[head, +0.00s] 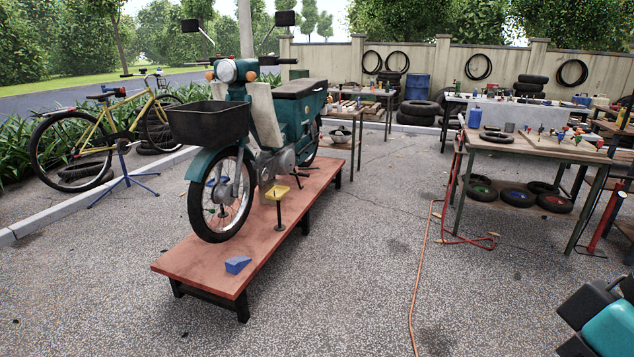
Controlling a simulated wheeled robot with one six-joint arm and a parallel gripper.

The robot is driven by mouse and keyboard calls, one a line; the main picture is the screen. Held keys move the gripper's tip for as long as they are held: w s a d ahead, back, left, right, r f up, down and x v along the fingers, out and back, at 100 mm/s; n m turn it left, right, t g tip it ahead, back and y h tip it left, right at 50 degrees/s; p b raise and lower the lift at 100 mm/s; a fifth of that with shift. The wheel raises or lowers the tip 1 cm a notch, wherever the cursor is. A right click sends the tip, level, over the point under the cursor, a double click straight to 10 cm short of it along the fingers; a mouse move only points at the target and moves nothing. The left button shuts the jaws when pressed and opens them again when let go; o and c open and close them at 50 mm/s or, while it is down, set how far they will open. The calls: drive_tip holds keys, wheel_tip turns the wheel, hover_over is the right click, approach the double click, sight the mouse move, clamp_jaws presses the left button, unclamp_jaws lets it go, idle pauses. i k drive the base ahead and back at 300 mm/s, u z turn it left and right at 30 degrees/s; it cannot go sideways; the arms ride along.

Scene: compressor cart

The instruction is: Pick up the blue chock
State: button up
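The blue chock (237,265), a small wedge, lies on the near end of a low red wooden platform (190,262). It sits in front of the front wheel (220,195) of a teal moped, with a gap between them. Nothing covers the chock. Its taller side is toward the left and it slopes down to the right. My gripper is not in view. Dark and teal parts at the bottom right corner look like my arm, far from the chock.
The teal moped (268,115) with a black front basket (208,122) stands on the platform above the chock. A yellow-topped stand (278,192) is beside its wheel. An orange hose (420,262) crosses the ground right of the platform. The paving between is clear. A workbench (530,150) stands right.

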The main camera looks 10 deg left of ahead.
sight(235, 264)
drive_tip(key=u, duration=0.7)
drive_tip(key=i, duration=1.05)
drive_tip(key=u, duration=0.8)
drive_tip(key=i, duration=2.4)
drive_tip(key=z, duration=0.55)
